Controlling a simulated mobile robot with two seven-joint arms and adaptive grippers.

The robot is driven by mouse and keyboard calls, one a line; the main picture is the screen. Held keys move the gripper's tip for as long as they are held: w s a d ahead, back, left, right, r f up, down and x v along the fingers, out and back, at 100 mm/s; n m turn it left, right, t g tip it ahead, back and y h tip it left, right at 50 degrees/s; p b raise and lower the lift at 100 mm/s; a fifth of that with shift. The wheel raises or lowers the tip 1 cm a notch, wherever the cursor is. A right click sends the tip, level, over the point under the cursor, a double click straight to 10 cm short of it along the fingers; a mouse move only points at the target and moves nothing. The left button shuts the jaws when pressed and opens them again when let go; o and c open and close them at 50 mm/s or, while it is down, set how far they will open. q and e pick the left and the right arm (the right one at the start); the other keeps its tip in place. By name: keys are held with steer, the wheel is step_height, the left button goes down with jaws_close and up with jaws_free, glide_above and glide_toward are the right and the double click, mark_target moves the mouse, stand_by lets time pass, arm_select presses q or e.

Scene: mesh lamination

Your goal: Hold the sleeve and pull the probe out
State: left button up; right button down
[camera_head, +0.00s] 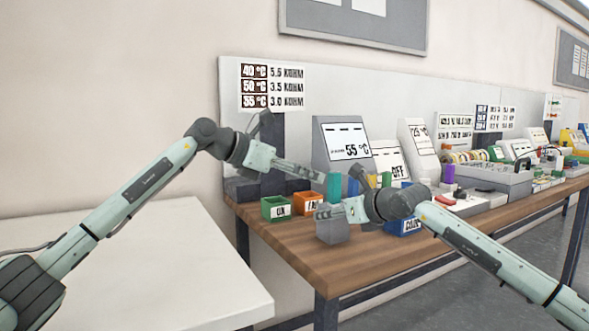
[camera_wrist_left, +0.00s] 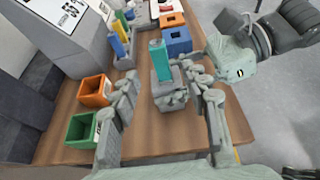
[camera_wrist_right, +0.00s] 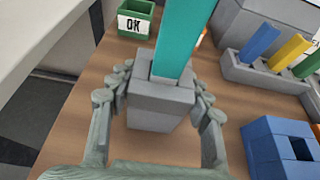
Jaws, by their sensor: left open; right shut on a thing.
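The probe is a teal square bar (camera_head: 334,186), upright in a grey block-shaped sleeve (camera_head: 332,232) at the near end of the bench. In the right wrist view the probe (camera_wrist_right: 182,40) rises out of the sleeve's top (camera_wrist_right: 158,112). My right gripper (camera_wrist_right: 160,88) is shut on the sleeve, with fingers on both sides. My left gripper (camera_head: 322,176) is open near the probe's upper part. In the left wrist view the probe (camera_wrist_left: 158,55) stands between the spread left fingers (camera_wrist_left: 165,76); contact cannot be told. The probe's lower end is hidden in the sleeve.
A green OK bin (camera_head: 276,208) and an orange bin (camera_head: 306,203) stand left of the sleeve. A blue bin (camera_wrist_right: 262,150) is close on the right. A grey rack (camera_wrist_right: 262,74) holds blue, yellow and green bars behind. A white table (camera_head: 140,270) is left.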

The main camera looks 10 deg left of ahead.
mark_target(335, 172)
arm_select(q)
steer(key=x, duration=0.8)
steer(key=shift+w+d, duration=0.2)
steer(key=shift+d, duration=0.15)
steer(key=shift+c, duration=0.3)
jaws_close()
steer(key=c, duration=0.8)
jaws_free()
jaws_close()
steer(key=shift+r, duration=0.2)
steer(key=shift+r, duration=1.3)
steer(key=shift+r, duration=0.1)
